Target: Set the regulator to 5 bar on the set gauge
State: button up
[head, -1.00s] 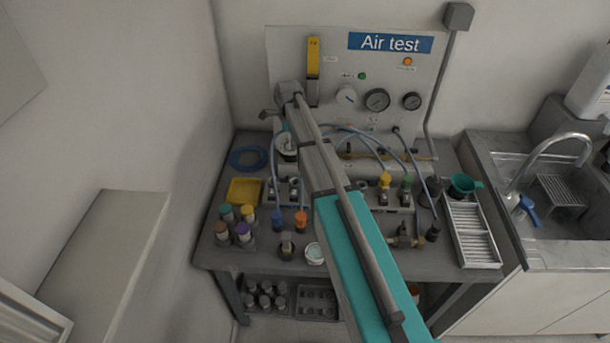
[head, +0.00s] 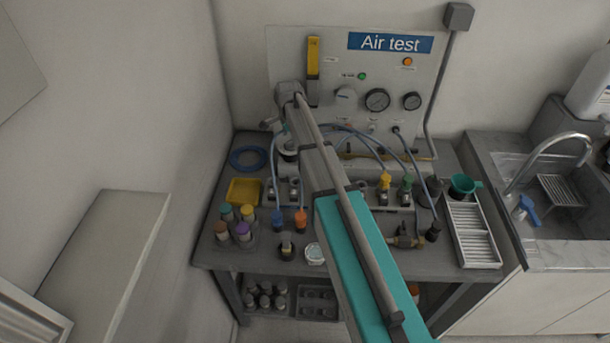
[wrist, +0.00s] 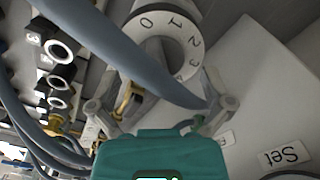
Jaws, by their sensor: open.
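In the wrist view, a pale cylinder with a white ring numbered 0, 1, 2, 3 (wrist: 178,42) lies just beyond my gripper (wrist: 160,92). The fingers are spread apart to left and right, with nothing held between them. A blue-grey hose (wrist: 125,52) crosses in front of the ring and hides part of it. My arm hides most of the gripper there.
Blue hoses (head: 375,148) run across the bench front of the Air test panel (head: 446,60). Numbered fittings (wrist: 60,52) crowd the left of the wrist view. A yellow tray (head: 243,191), several capped bottles (head: 243,231) and a ribbed tray (head: 476,243) stand on the bench.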

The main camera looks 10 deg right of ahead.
aim_at(290, 141)
jog(key=n, duration=2.1)
notch_tip(290, 141, up, 14)
jog(key=p, duration=1.4)
jog(key=s+f+m+b, duration=0.2)
jog(key=s+f+b, duration=0.3)
jog(key=s, duration=0.5)
jog(key=s+f+m+b, duration=0.2)
jog(key=s+f+b, duration=0.4)
jog(key=s, duration=0.4)
jog(key=shift+s, duration=0.3)
dwell(0.4)
